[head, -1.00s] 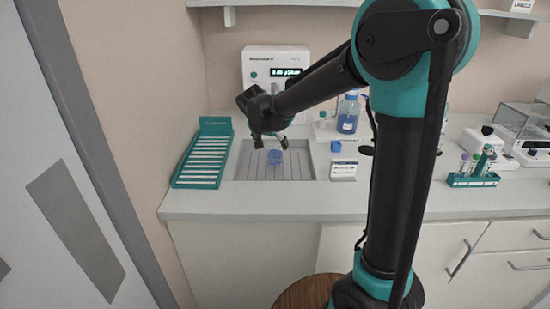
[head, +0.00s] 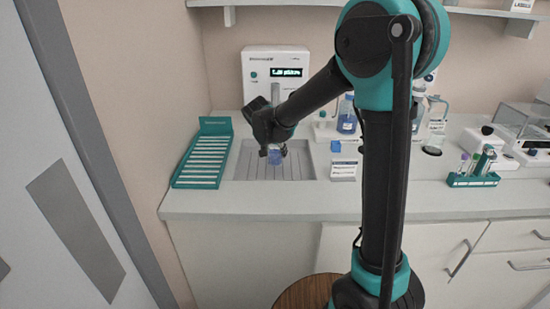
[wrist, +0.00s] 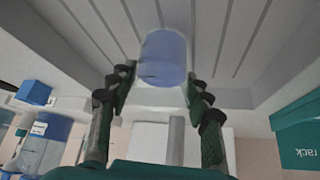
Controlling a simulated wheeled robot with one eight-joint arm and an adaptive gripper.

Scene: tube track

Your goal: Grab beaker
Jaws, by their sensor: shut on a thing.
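The beaker (head: 275,157) is a small clear vessel with blue liquid, over the grey grooved drain tray (head: 309,171) in front of the white dispenser. In the wrist view the beaker (wrist: 163,58) sits between the two fingers. My gripper (head: 274,150) is shut on the beaker from above in the head view. The wrist view shows my gripper's fingers (wrist: 160,88) on either side of it. I cannot tell whether the beaker's base touches the tray.
A teal rack (head: 201,160) stands left of the tray. The dispenser (head: 258,66) is behind it. A blue-capped bottle (head: 347,116), a small blue block (head: 336,146) and a label card (head: 343,169) are to the right. A teal tube rack (head: 472,180) is farther right.

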